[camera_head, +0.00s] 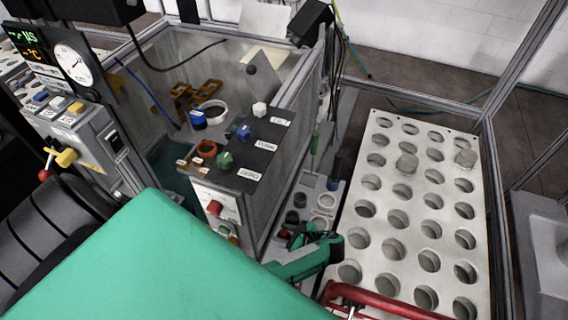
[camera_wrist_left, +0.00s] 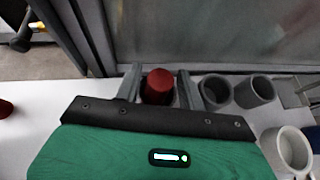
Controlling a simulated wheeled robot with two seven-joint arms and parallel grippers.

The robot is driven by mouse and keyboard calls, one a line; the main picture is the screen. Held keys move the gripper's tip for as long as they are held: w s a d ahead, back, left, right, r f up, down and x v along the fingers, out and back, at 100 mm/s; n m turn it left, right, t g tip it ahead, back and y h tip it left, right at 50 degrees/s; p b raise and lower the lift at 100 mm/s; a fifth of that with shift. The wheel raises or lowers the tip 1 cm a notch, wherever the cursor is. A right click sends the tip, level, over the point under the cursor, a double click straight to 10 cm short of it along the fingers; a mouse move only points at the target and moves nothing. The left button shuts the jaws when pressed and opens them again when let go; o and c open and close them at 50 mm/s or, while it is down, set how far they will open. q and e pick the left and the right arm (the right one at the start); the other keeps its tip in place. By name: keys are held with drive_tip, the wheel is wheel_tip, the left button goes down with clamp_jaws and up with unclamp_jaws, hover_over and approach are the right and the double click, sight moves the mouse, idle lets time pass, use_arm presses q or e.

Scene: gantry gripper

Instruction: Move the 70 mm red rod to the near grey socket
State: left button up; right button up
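A red rod (camera_wrist_left: 158,85) stands between the two fingers of my left gripper (camera_wrist_left: 158,92) in the left wrist view. The fingers are close on either side of it; I cannot tell whether they touch it. In the head view a small bit of red rod (camera_head: 283,234) shows at the tip of my left gripper (camera_head: 286,241). The near grey socket (camera_head: 292,216) is just beyond it, and it shows right of the rod in the left wrist view (camera_wrist_left: 215,91). A second grey socket (camera_wrist_left: 255,91) is beside it. The rod's lower end is hidden. My right gripper is out of view.
White sockets (camera_head: 327,201) sit beside the grey ones, with a dark blue rod (camera_head: 334,184) nearby. A white perforated rack (camera_head: 380,223) is on the right. A control box (camera_head: 262,150) with coloured knobs rises on the left. A red bar (camera_head: 375,297) crosses the bottom.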

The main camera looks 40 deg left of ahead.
sight(286, 233)
use_arm(q)
drive_tip(key=shift+o, duration=0.4)
drive_tip(key=shift+r, duration=0.1)
drive_tip(key=shift+d+r, duration=0.1)
drive_tip(key=shift+r, duration=0.05)
drive_tip(key=p+v, duration=0.3)
drive_tip(key=v, duration=0.3)
drive_tip(key=shift+d+r, duration=0.25)
drive_tip(key=shift+d, duration=0.35)
